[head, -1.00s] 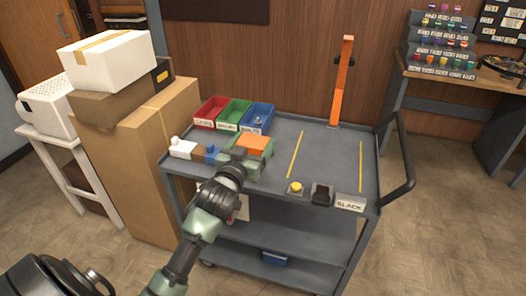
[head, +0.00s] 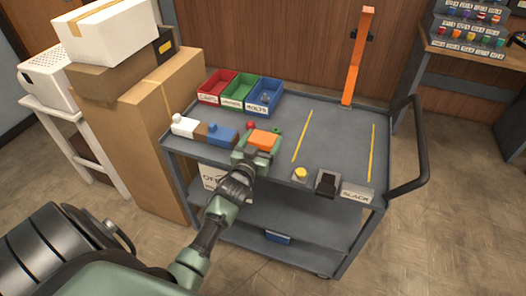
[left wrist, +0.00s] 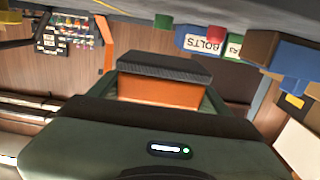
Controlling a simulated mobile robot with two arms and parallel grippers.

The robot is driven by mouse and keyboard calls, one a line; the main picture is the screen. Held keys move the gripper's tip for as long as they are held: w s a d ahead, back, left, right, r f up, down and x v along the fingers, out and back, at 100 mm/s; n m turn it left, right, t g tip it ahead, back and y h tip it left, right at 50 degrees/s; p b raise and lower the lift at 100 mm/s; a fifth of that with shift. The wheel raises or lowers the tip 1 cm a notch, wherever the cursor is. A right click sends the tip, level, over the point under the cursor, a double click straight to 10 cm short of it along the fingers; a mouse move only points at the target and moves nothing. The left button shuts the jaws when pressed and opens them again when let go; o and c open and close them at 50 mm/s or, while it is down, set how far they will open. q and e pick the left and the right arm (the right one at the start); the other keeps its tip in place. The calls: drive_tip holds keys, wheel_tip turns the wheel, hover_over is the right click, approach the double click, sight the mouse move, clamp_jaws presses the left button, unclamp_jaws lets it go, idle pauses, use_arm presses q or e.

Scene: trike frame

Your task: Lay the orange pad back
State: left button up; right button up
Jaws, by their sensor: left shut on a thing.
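The orange pad (head: 263,140) is between the jaws of my left gripper (head: 258,148), at the front left part of the grey trolley top (head: 330,130). In the left wrist view the pad (left wrist: 158,91) shows as an orange block between the dark finger pads of the gripper (left wrist: 158,85), which is shut on it. Whether the pad touches the trolley top cannot be told. My right gripper is not in view.
White (head: 185,126) and blue (head: 222,135) blocks stand left of the gripper. Red (head: 214,86), green (head: 237,92) and blue (head: 264,97) bins stand behind. A yellow button (head: 300,174), a black holder (head: 327,182) and an orange post (head: 357,60) are to the right.

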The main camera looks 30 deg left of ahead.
sight(263, 150)
use_arm(q)
drive_tip(key=shift+f, duration=2.45)
drive_tip(key=shift+b, duration=0.3)
drive_tip(key=shift+f, duration=0.2)
drive_tip(key=o, duration=1.2)
drive_tip(key=shift+r, duration=0.25)
drive_tip(key=v, duration=1.2)
drive_tip(key=shift+f, duration=0.15)
